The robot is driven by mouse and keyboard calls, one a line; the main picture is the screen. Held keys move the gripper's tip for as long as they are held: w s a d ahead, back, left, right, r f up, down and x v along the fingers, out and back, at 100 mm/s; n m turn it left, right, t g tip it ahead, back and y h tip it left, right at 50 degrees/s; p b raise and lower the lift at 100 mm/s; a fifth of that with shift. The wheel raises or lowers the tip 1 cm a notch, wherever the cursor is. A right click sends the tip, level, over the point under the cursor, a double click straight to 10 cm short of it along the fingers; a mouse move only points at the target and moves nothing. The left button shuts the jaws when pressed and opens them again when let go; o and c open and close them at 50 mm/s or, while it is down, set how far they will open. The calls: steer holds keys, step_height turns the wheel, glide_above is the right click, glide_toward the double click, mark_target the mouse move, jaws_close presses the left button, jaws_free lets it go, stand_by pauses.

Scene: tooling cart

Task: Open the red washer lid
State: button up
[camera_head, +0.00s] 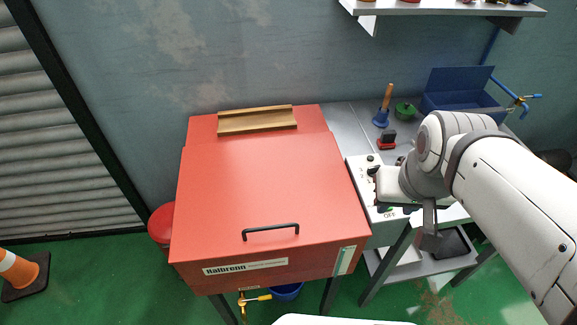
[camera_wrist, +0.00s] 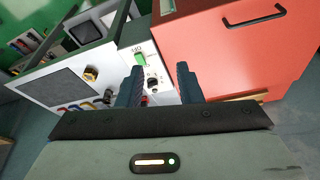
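The red washer lid (camera_head: 262,190) is down on the red washer, with a black bar handle (camera_head: 270,231) near its front edge. In the head view my arm hides most of the gripper and part of the panel.
A grey bench (camera_head: 345,125) beside the washer holds a blue toolbox (camera_head: 460,92), a green pot (camera_head: 404,110) and a plunger-like tool (camera_head: 384,105). A shelf (camera_head: 445,8) hangs above. An orange cone (camera_head: 18,270) stands at left. Space above the lid is clear.

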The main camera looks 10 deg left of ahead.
steer(key=shift+a, duration=0.15)
steer(key=w+a+f+n+g+b, duration=0.3)
steer(key=w+a+f+n+b, duration=0.3)
steer(key=a+n, duration=0.5)
steer(key=w+a+f+n+g+b, duration=0.3)
steer(key=w+a+f+n, duration=0.1)
steer(key=a+f+n, duration=0.7)
steer(key=shift+m+h, duration=0.3)
steer(key=shift+m, duration=0.2)
steer(key=x, duration=0.5)
steer(key=shift+s+a, duration=0.1)
steer(key=shift+a, duration=0.1)
jaws_close()
steer(key=shift+r, duration=0.1)
